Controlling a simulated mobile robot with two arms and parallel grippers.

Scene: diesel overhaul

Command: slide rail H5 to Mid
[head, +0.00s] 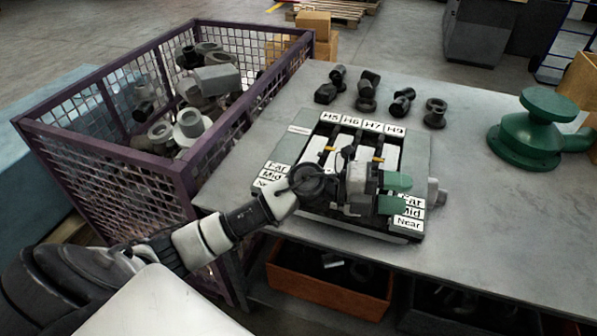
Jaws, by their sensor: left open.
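A grey slide fixture (417,150) lies on the table, with labels H5 (331,117), H6, H7 and H9 along its back edge. Far, Mid and Near labels run down both sides. Pale rails run front to back; the H5 rail is the leftmost column, and my arm covers its front part. A small orange piece (328,149) shows near the left rails, and another (378,160) farther right. My left gripper (403,193) is over the fixture's right front part, its green fingers apart and pointing right. It appears empty. The H5 rail's exact position is unclear. My right gripper is out of view.
A purple mesh crate (110,155) full of metal parts stands left of the table. Several dark fittings (403,102) stand behind the fixture. A green round part (530,130) sits at the right. The table's right front (500,220) is clear.

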